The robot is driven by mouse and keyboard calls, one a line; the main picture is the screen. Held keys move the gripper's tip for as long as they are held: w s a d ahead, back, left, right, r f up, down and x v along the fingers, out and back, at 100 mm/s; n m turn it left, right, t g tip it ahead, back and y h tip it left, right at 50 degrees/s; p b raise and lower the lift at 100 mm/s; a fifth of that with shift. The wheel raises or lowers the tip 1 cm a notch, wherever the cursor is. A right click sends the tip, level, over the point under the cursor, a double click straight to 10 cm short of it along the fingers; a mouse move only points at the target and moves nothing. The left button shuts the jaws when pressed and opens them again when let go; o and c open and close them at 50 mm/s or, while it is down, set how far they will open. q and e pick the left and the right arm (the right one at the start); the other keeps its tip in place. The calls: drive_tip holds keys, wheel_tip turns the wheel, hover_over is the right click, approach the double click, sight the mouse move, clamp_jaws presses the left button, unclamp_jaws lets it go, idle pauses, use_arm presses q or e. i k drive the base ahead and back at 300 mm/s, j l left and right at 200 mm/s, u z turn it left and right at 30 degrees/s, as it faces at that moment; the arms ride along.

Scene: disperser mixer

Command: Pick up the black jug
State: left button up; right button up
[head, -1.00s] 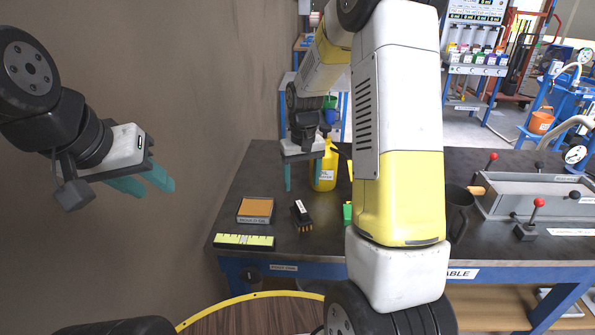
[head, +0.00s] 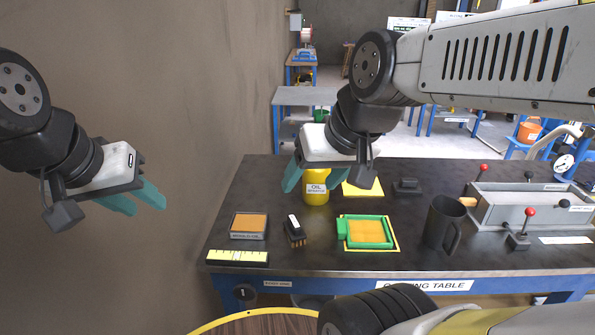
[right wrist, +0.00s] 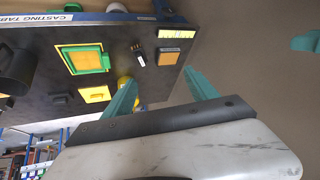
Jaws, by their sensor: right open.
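The black jug (head: 443,222) stands upright on the dark casting table, right of the green frame, its handle facing the viewer's right. It also shows at the left edge of the right wrist view (right wrist: 14,72). My right gripper (head: 326,178) is open and empty above the table, in front of the yellow oil container and left of the jug, well apart from it. Its teal fingers show in the right wrist view (right wrist: 165,92). My left gripper (head: 138,200) has its teal fingers apart and is empty, off the table's left side near the wall.
A green frame (head: 341,229) on a yellow sheet lies left of the jug. A yellow oil container (head: 316,194), a brush (head: 294,231) and an orange-topped block (head: 249,226) are further left. A grey trough (head: 530,205) and a red-knobbed lever (head: 522,228) stand right of the jug.

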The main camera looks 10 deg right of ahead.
sight(443, 231)
drive_tip(key=k+l, duration=0.1)
drive_tip(key=k, duration=0.25)
drive_tip(key=z, duration=1.55)
drive_tip(key=k+l, duration=0.05)
